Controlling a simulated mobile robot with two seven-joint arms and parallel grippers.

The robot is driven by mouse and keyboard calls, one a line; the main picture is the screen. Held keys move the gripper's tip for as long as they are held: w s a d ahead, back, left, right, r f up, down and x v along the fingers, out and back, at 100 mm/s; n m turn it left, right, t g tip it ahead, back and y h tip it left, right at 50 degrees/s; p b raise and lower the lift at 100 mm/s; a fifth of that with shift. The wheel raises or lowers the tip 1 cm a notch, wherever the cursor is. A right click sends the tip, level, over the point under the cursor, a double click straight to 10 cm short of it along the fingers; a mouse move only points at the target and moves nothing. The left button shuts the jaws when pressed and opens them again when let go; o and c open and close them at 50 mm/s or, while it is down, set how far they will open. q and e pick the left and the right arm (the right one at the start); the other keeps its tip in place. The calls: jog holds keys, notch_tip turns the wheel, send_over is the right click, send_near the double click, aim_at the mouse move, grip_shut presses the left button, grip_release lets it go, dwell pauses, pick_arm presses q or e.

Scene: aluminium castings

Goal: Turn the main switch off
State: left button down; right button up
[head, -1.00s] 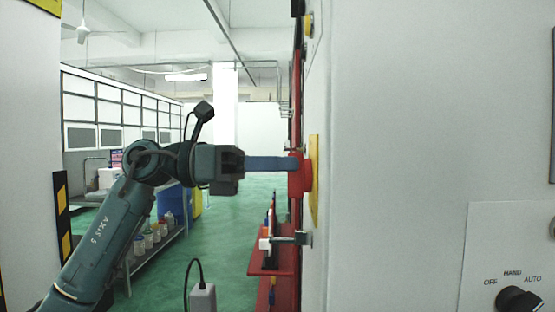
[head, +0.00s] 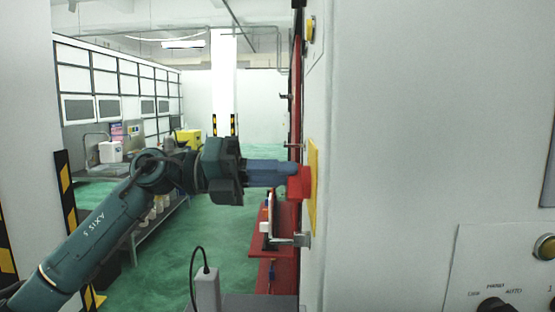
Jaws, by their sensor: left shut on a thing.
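The main switch is a red handle (head: 299,184) on a yellow plate (head: 313,185), on the side face of the grey cabinet (head: 420,130). The plate is seen nearly edge-on. My left gripper (head: 290,171) reaches in from the left with its blue fingers at the red handle, shut on it. The fingers hide part of the handle, and its exact angle is hard to read from this side. My right gripper is not in view.
A metal latch (head: 300,240) sticks out below the switch. A shelf bench (head: 160,225) stands at left. Green floor (head: 225,230) between is clear.

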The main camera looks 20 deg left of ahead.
pick_arm(q)
jog(key=shift+n+p, duration=0.35)
jog(key=shift+n, duration=0.25)
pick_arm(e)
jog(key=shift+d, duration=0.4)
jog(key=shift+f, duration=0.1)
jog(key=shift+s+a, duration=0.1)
pick_arm(q)
jog(key=c, duration=1.5)
grip_release()
jog(key=shift+o, duration=0.2)
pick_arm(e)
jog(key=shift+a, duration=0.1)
pick_arm(q)
jog(key=shift+a+f, duration=0.1)
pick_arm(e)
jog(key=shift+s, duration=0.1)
